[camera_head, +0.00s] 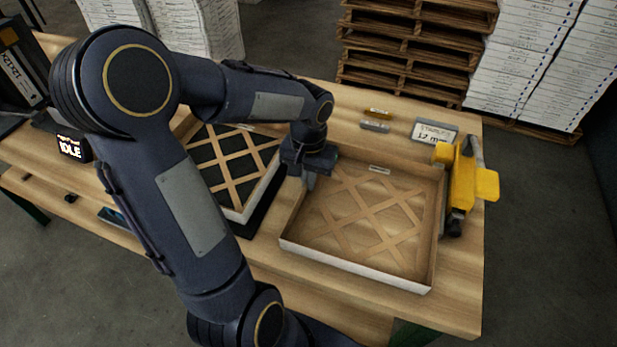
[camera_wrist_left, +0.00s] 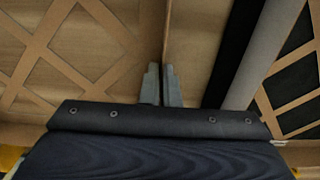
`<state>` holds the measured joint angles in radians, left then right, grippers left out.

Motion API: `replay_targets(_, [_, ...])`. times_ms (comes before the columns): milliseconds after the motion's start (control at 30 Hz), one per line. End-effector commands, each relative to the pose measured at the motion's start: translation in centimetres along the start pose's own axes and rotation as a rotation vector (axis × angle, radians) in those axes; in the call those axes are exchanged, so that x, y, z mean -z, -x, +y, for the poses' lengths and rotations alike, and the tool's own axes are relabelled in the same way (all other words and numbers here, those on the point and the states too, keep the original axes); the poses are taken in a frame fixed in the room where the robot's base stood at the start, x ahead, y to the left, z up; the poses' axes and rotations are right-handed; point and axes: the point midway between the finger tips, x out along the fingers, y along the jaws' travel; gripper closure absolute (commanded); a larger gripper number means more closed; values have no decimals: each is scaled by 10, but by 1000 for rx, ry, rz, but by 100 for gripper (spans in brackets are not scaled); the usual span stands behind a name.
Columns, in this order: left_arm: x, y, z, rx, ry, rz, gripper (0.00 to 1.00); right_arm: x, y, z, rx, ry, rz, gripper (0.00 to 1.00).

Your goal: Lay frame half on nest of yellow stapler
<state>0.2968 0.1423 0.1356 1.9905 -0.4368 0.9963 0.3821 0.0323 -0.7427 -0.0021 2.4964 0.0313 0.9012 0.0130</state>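A shallow cardboard frame half (camera_head: 352,265) with a lattice floor lies level on the right of the table, its open side up. My left gripper (camera_head: 310,182) is at its left wall, fingers down. In the left wrist view the fingertips (camera_wrist_left: 162,85) are close together, one on each side of the thin wall of the frame half (camera_wrist_left: 70,62). The yellow stapler (camera_head: 463,185) stands right beside the right wall of the frame half. No nest shows under the frame half; it may be covered. My right gripper is not in view.
Another lattice frame half (camera_head: 243,213) with black behind its bars lies to the left on a dark base. A staple sign (camera_head: 435,132) and small yellow and grey blocks (camera_head: 376,126) stand at the back. A display (camera_head: 72,147) reads IDLE.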

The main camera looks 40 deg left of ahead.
Motion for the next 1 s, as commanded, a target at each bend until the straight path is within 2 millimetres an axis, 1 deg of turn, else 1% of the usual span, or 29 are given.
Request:
replay_targets(33, [0, -1, 0, 0, 0, 0, 94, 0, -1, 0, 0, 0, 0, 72])
replay_targets(167, [0, -1, 0, 0, -1, -1, 77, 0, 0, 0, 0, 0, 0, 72])
replay_targets(433, [0, 0, 0, 0, 0, 0, 76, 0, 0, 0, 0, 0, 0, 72])
replay_targets(567, [1, 8, 0, 0, 0, 2, 76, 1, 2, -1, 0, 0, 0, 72])
replay_targets(667, [1, 24, 0, -1, 0, 4, 76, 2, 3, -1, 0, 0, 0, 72])
replay_targets(900, [1, 76, 1, -1, -1, 5, 76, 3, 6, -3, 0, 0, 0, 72])
replay_targets(1000, [0, 95, 0, -1, -2, 4, 76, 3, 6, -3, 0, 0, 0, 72])
